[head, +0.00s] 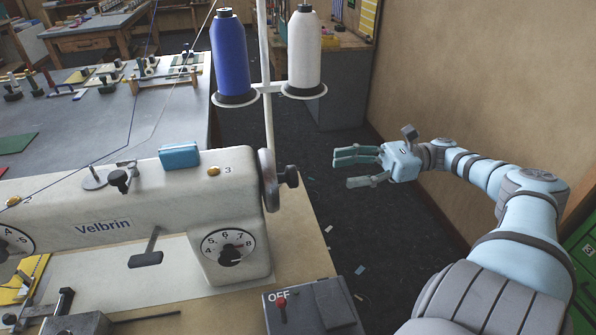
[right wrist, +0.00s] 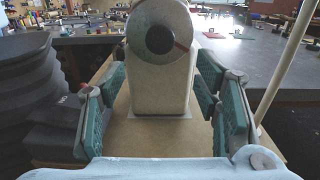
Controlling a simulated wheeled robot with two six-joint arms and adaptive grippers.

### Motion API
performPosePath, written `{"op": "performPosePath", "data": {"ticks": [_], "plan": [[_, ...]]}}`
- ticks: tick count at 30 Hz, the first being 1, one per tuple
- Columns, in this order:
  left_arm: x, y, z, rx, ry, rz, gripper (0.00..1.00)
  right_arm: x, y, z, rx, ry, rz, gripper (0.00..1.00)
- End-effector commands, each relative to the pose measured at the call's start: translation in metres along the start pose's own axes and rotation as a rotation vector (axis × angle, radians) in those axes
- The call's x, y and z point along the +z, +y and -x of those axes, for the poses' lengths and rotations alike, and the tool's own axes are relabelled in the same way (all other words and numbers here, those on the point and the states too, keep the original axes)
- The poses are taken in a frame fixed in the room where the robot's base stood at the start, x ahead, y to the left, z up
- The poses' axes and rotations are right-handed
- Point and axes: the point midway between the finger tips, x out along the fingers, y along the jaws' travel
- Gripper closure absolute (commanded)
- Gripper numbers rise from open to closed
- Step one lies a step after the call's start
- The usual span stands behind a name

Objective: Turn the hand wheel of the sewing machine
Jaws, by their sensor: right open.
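The white sewing machine (head: 130,215) marked Velbrin stands on a light wooden top at the left of the head view. Its grey hand wheel (head: 268,180), with a dark knob, is on the machine's right end. In the right wrist view the hand wheel (right wrist: 160,38) shows end-on as a grey disc with a dark centre and a red mark. My right gripper (head: 357,168) is open and empty, to the right of the wheel and apart from it, fingers pointing at it. In the right wrist view its green-padded fingers (right wrist: 155,110) stand either side of the machine's end, below the wheel's centre. My left gripper is out of view.
A blue thread cone (head: 229,55) and a white one (head: 303,50) stand on a pole behind the wheel. A switch box (head: 312,308) marked OFF sits at the front. A blue block (head: 179,156) lies on the machine. The space between gripper and wheel is clear.

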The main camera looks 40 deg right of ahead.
Motion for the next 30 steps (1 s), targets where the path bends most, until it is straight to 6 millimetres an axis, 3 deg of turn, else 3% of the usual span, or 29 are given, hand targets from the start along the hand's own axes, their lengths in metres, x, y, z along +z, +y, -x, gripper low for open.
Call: {"op": "performPosePath", "data": {"ticks": [2,6,10,15,22,23,30], "plan": [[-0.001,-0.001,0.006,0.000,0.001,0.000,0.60,0.004,0.001,-0.023,0.006,-0.002,0.000,0.43],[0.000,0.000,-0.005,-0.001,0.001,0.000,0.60,-0.002,0.001,-0.064,0.006,-0.002,0.003,0.43],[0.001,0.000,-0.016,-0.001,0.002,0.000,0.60,-0.003,0.001,-0.091,0.004,-0.002,0.002,0.43],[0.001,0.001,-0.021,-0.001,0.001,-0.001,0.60,-0.001,0.000,-0.107,0.002,-0.001,0.000,0.43],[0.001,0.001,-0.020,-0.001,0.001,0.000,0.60,0.000,0.000,-0.109,0.001,0.000,-0.001,0.43],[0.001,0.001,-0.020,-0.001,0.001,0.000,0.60,0.000,0.000,-0.109,0.001,0.000,-0.001,0.45],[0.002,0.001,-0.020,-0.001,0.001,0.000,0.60,0.001,0.000,-0.109,0.001,0.000,-0.001,0.83]]}}
